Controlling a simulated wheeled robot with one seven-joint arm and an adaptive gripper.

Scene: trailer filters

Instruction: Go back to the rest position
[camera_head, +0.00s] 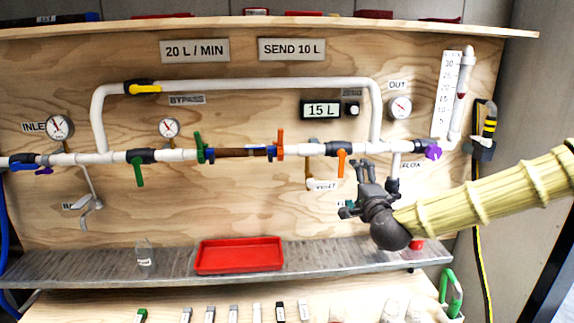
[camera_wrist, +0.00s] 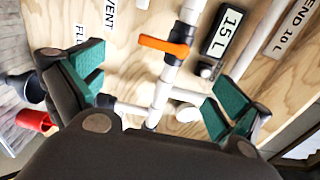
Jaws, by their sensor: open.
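My gripper (camera_head: 358,190) is at the right part of the plywood panel (camera_head: 240,205), in front of the pipework, at the end of my yellow-sleeved arm. In the wrist view my gripper (camera_wrist: 160,95) shows two green-padded fingers spread wide apart, with nothing held between them. An orange valve handle (camera_wrist: 163,46) on a white pipe shows beyond the fingers. The same orange handle (camera_head: 341,163) hangs down left of my gripper in the head view. My gripper hides part of the labels and pipe behind it.
A red tray (camera_head: 240,255) and a small glass bottle (camera_head: 144,254) stand on the grey shelf (camera_head: 100,266). A purple handle (camera_head: 433,152) and a flow tube (camera_head: 461,95) are close above my arm. Several small items lie on the lower surface. The air before the panel's left side is clear.

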